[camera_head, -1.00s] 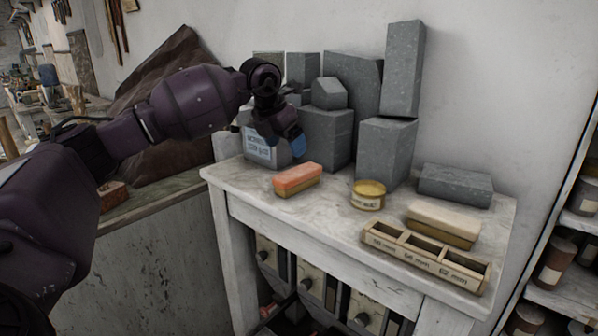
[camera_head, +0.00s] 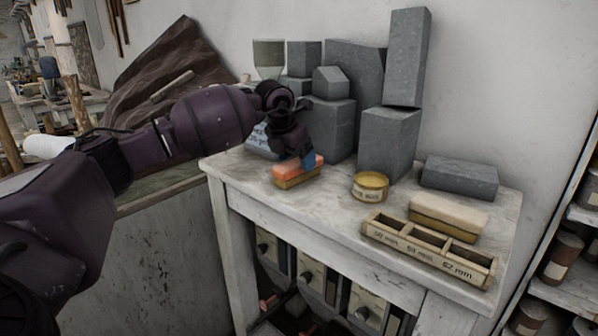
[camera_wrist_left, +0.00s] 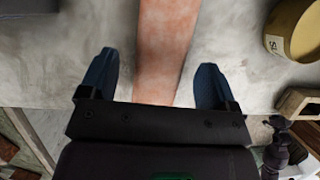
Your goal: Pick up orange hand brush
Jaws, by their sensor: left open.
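The orange hand brush (camera_head: 298,173) lies on the pale worktop near its left front corner, an orange block on a tan base. My left gripper (camera_head: 300,163) is open just above and behind it, and hides part of its top in the head view. In the left wrist view, the brush (camera_wrist_left: 166,45) runs between the two blue fingertips of my left gripper (camera_wrist_left: 155,80), with a gap on both sides. The fingers do not touch it there. My right gripper is out of view.
A round yellow tin (camera_head: 370,187) stands to the right of the brush. Further right are a tan-topped brush (camera_head: 448,217) and a labelled wooden tray (camera_head: 430,252). Grey stone blocks (camera_head: 388,142) stand along the back. The worktop (camera_head: 330,205) is bare between brush and tin.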

